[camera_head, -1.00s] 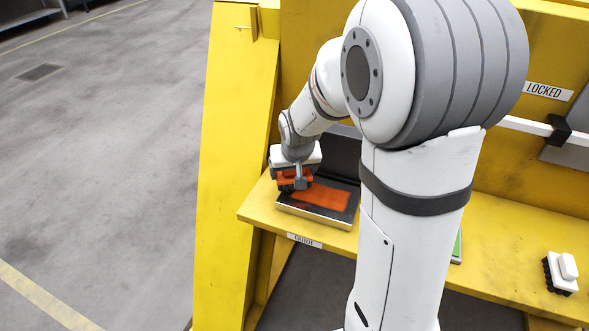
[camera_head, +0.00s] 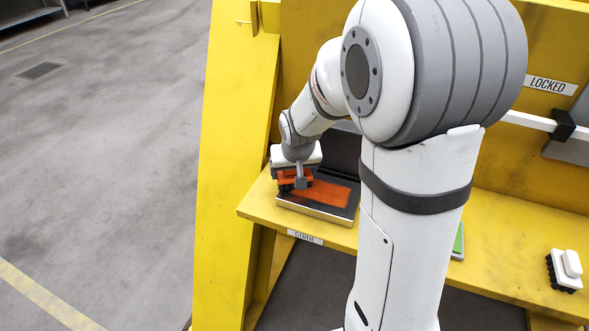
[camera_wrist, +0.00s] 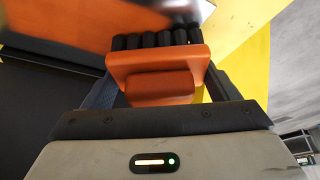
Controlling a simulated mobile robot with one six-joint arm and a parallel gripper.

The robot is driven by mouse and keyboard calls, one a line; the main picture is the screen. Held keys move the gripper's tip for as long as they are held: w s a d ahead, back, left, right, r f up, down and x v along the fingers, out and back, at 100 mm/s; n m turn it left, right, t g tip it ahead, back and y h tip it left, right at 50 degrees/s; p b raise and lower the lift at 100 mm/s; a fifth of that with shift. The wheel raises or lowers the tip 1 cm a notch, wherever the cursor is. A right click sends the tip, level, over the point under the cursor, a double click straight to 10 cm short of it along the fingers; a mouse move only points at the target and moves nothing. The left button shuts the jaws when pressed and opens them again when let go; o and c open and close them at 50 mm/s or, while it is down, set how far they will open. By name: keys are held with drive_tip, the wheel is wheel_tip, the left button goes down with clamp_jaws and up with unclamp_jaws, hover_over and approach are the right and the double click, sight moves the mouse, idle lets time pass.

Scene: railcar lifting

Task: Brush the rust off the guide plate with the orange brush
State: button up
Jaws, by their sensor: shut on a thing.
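The guide plate (camera_head: 345,208) lies on the yellow shelf above the GUIDE label, with an orange-brown rust patch (camera_head: 328,193) on its face. My gripper (camera_head: 299,181) is at the plate's left end, shut on the orange brush (camera_head: 288,179). In the wrist view the orange brush (camera_wrist: 157,70) sits between my fingers, its black bristles (camera_wrist: 155,40) pointing at the plate. The bristles are at or very near the plate; I cannot tell if they touch. The rust patch (camera_wrist: 130,12) shows beyond the bristles. The brush and gripper hide the patch's left end.
A white brush with black bristles (camera_head: 564,270) stands on the yellow shelf (camera_head: 500,265) at right. A green thing (camera_head: 458,242) is partly hidden behind my arm. A yellow upright (camera_head: 232,170) stands left of the plate. A white bar (camera_head: 528,122) runs below the LOCKED label (camera_head: 550,85).

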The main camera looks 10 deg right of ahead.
drive_tip(key=shift+f, duration=0.3)
